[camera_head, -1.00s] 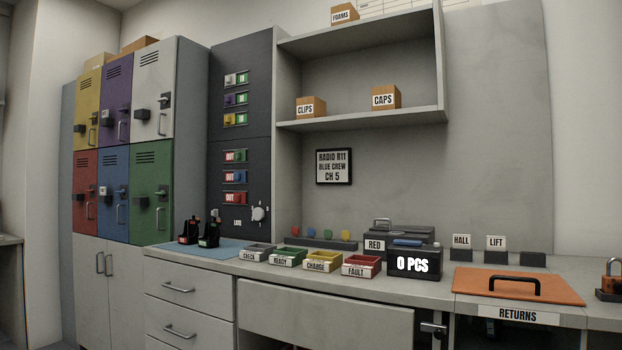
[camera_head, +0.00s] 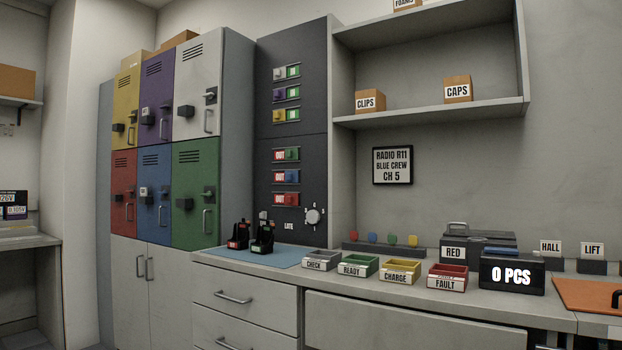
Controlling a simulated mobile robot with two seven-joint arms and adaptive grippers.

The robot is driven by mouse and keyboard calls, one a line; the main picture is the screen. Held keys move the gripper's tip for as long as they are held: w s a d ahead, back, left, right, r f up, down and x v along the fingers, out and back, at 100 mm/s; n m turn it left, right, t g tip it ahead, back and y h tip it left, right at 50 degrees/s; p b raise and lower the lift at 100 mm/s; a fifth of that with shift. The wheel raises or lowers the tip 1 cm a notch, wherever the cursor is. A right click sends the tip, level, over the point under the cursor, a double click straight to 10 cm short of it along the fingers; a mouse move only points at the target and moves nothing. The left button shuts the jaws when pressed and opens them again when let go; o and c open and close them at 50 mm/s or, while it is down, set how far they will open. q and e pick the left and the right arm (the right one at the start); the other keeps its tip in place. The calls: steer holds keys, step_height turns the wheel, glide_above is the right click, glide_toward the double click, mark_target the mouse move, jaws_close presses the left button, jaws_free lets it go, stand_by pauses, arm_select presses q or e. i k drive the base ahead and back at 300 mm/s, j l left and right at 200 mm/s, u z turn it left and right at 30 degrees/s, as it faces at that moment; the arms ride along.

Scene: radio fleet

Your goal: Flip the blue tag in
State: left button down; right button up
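The blue tag (camera_head: 292,177) sits in the middle row of the lower group on the dark grey panel (camera_head: 300,230). The white-on-red word OUT shows at its left side. A green tag (camera_head: 292,155) above it and a red tag (camera_head: 292,199) below it also show OUT. The upper rows hold a white tag (camera_head: 279,73), a purple tag (camera_head: 279,94) and a yellow tag (camera_head: 279,116), each with a green and white part at the right. Neither of my grippers is in view.
Below the panel, two black radios (camera_head: 262,237) stand on a blue mat (camera_head: 245,256) on the counter. A round dial (camera_head: 314,216) is low on the panel. Labelled trays, such as the grey CHECK tray (camera_head: 320,262), line the counter. Lockers (camera_head: 199,88) stand left of the panel.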

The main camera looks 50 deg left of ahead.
mark_target(290, 176)
steer(key=j+z, duration=0.1)
steer(key=j, duration=0.3)
steer(key=k+j+z, duration=0.15)
steer(key=j, duration=0.2)
steer(key=k+j+z, duration=0.1)
steer(key=j, duration=0.25)
steer(key=k+j, duration=0.1)
steer(key=j, duration=0.25)
steer(key=k+j, duration=0.1)
steer(key=j, duration=0.3)
steer(key=k+j, duration=0.1)
steer(key=j, duration=0.25)
steer(key=k+j, duration=0.1)
steer(key=j, duration=0.3)
